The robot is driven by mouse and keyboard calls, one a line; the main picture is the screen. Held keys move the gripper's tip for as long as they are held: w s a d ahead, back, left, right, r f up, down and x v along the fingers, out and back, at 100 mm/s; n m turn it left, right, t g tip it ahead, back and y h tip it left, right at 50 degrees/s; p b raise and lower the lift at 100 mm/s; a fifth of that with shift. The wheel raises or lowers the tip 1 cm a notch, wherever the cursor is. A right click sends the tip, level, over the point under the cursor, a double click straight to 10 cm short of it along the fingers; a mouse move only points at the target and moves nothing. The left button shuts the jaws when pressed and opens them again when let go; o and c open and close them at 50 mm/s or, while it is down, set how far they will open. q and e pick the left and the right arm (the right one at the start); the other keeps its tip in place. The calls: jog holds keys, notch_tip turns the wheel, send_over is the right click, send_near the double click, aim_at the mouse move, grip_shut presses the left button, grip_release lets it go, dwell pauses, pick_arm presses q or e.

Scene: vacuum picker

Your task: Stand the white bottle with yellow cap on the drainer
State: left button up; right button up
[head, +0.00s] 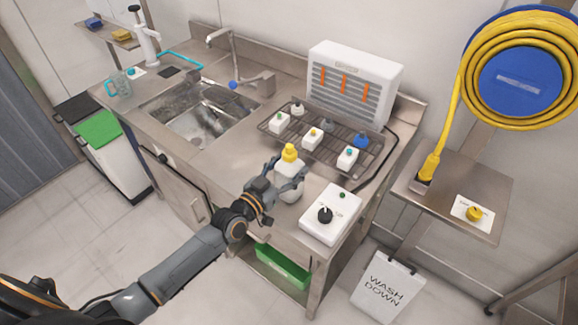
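The white bottle with the yellow cap (289,153) is upright near the front of the steel counter, to the right of the sink. My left gripper (290,178) is at the bottle from the lower left. Its fingers reach along the bottle's body, and one crosses in front of it. I cannot tell whether they press on it. The bottle's base seems to be on or just above the counter. The drainer (272,127) is a dark wire rack behind the bottle and holds several small white items with coloured tops. My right gripper is out of view.
A white box with a black knob (331,214) stands close to the right of the bottle. A white louvred unit (354,82) stands behind the drainer. The sink (200,115) is to the left. A blue item (361,141) sits at the drainer's right end.

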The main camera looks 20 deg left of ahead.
pick_arm(q)
jog(key=o, duration=0.3)
jog(key=shift+o, duration=0.3)
jog(key=shift+s+r, duration=0.1)
jog(key=b+v, duration=0.1)
jog(key=v, duration=1.1)
jog(key=shift+b, duration=0.35)
